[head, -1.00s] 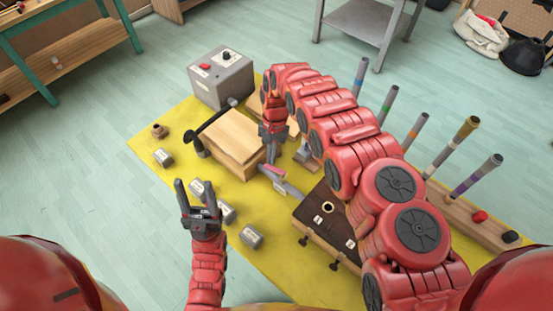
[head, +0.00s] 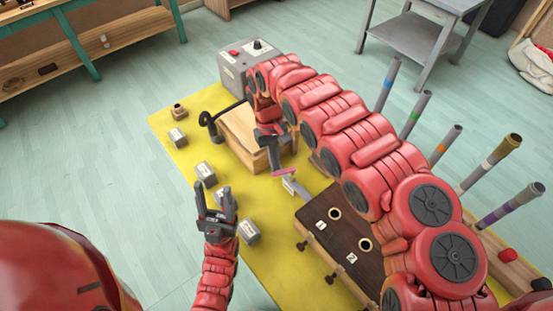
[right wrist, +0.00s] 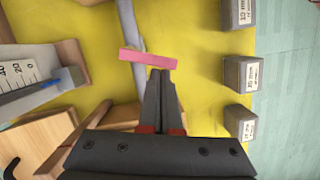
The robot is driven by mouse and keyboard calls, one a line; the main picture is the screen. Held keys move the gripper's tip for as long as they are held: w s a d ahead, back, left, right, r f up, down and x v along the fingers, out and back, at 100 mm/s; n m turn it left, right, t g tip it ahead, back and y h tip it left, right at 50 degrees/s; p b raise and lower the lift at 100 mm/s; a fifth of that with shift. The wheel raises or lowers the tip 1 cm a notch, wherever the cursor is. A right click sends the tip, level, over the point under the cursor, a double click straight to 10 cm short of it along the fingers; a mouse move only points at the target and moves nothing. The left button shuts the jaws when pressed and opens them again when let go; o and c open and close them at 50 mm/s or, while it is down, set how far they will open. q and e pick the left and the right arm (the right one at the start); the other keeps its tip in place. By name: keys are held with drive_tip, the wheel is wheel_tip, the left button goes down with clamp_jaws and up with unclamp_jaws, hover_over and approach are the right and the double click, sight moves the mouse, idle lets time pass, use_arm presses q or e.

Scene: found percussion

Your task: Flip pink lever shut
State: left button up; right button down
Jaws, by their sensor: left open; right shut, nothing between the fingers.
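The pink lever (right wrist: 148,58) is a short pink bar in the right wrist view, lying across just ahead of my right gripper's tips (right wrist: 160,72). In the head view the pink lever (head: 286,171) shows beside a grey metal bracket (head: 295,187). My right gripper (head: 276,168) is shut and empty, with its tips at or very near the pink bar; I cannot tell whether they touch. My left gripper (head: 216,190) is open and empty, pointing up over the yellow mat, left of the lever and well apart from it.
A wooden box (head: 240,135) stands behind the lever and a grey control box (head: 245,65) behind that. A dark-topped wooden box with holes (head: 325,240) is at the right. Several grey blocks (head: 205,174) lie on the yellow mat (head: 165,128). Upright tubes (head: 447,143) stand far right.

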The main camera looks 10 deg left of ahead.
drive_tip(key=shift+s+n, duration=0.3)
drive_tip(key=shift+n, duration=0.3)
drive_tip(key=shift+d, duration=0.1)
drive_tip(key=shift+w+d+p, duration=0.25)
drive_tip(key=shift+d+p, duration=0.1)
drive_tip(key=shift+d, duration=0.35)
